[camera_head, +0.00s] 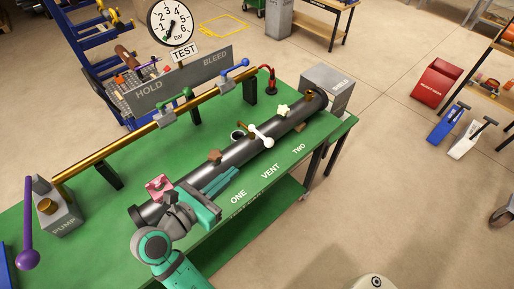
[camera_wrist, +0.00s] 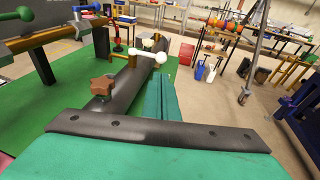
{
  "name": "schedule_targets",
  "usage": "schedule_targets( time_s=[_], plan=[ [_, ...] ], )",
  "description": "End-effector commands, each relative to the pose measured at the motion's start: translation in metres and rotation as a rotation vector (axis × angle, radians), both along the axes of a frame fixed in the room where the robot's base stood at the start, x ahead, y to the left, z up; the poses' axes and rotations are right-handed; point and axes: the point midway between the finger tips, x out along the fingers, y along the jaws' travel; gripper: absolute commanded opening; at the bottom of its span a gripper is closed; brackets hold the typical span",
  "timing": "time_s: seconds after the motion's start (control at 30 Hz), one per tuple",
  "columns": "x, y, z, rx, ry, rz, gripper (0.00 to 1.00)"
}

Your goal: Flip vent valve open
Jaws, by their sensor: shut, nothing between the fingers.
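The vent valve (camera_head: 260,134) is a white lever with round white ends, lying across the dark pipe (camera_head: 185,180) behind the VENT label. In the wrist view the white lever (camera_wrist: 148,54) shows beyond my fingertips, its near ball just above them in the picture. My gripper (camera_head: 236,172) is shut and empty, its teal fingers pressed together at the front side of the pipe, pointing toward the lever. The fingers show in the wrist view (camera_wrist: 161,80) and appear apart from the lever. From these views I cannot tell the exact gap.
A brown star knob (camera_head: 214,157) sits on the pipe left of the lever; a pale yellow knob (camera_head: 283,110) sits to its right. A brass pipe (camera_head: 130,134) with green and blue handles runs behind. The green bench top (camera_head: 262,183) is clear in front.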

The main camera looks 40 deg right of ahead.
Motion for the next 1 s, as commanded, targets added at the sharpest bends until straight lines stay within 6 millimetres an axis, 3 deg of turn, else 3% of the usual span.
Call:
schedule_targets(
  time_s=[0.37,1.0],
  plan=[
    [0.002,-0.012,-0.003,0.001,-0.001,-0.004,0.0],
    [0.032,-0.113,-0.024,0.001,-0.002,0.002,0.0]
  ],
)
